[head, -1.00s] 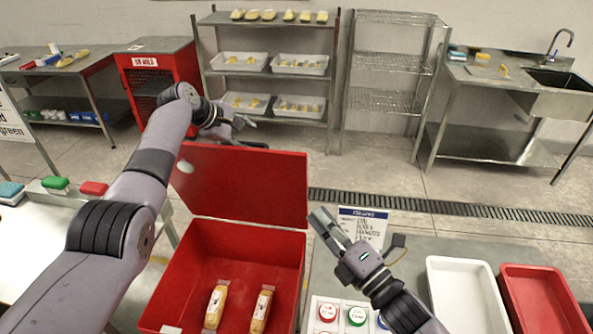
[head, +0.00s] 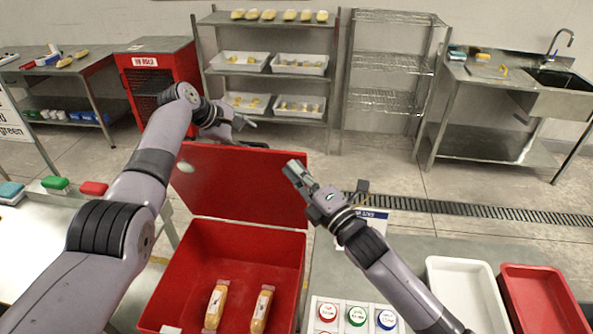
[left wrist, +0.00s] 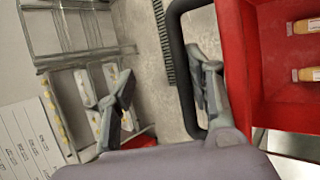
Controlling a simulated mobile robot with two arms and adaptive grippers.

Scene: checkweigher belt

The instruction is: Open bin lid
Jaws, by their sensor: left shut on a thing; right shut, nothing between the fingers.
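The red bin (head: 180,270) stands at the lower middle of the head view, with two wrapped loaves inside. Its red lid (head: 245,188) stands raised at the back, opened up from the bin. My left gripper (head: 246,132) is at the lid's top edge, partly hidden behind it, and shut on the lid handle. The black handle (left wrist: 180,60) shows beside a finger in the left wrist view, where the hold itself is partly hidden. My right gripper (head: 290,168) is shut and empty, near the lid's right edge; I cannot tell whether it touches.
A white tray (head: 436,285) and a red tray (head: 515,290) are at the lower right. Coloured round labels (head: 357,316) lie beside the bin. A small sign (head: 375,218) stands behind my right arm. A shelf rack (head: 270,80) stands at the back.

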